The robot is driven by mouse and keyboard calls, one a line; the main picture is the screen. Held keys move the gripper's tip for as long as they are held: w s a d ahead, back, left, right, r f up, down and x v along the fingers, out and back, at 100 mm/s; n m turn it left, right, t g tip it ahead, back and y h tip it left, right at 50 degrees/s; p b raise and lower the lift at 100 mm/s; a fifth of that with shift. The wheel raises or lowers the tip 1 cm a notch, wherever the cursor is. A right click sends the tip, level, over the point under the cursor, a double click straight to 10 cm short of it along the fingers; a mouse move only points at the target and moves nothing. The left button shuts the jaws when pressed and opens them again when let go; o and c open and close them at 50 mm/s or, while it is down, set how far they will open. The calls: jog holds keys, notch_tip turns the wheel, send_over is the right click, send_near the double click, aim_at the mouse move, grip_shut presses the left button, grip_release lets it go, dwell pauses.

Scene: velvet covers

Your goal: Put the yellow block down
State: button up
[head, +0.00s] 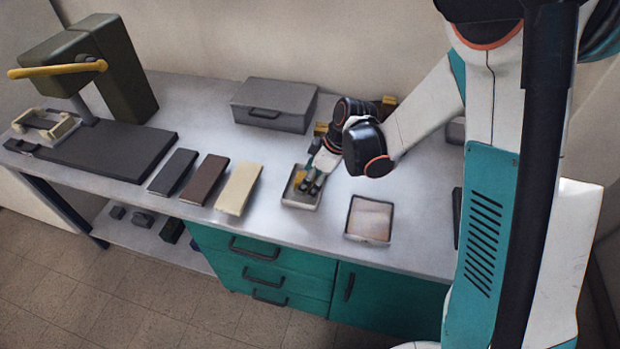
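A small yellow block (299,184) shows in the head view at the fingers of my gripper (313,188). It is over or in a small grey tray (293,202) near the front middle of the bench. The dark fingers point down into the tray and cover part of the block. The block is too small and too hidden to tell whether the fingers grip it or whether it touches the tray floor.
A second tray (369,240) with a pale pinkish lining lies to the right. Dark, brown and cream slabs (239,188) lie to the left. A grey case (274,105) stands behind, and a green press with a yellow handle (58,69) stands far left. Yellowish pieces (390,103) show behind my wrist.

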jog(key=s+d+r+m+t+h+p, duration=0.1)
jog(key=s+d+r+m+p, duration=0.3)
jog(key=r, duration=0.7)
jog(key=s+d+r+m+t+h+b, duration=0.15)
jog(key=s+d+r, duration=0.35)
jog(key=r, duration=0.5)
jog(key=s+d+r+m+t+h, duration=0.1)
jog(key=s+d+r+m, duration=0.1)
jog(key=s+d+m, duration=0.1)
jog(key=s+d+r+m+t+p, duration=0.1)
jog(key=s+d+r+m+t, duration=0.1)
jog(key=s+m, duration=0.3)
jog(key=shift+s+d+r+h, duration=0.2)
jog(key=shift+s+d+h, duration=0.2)
jog(key=shift+s, duration=1.2)
jog(key=shift+m, duration=0.25)
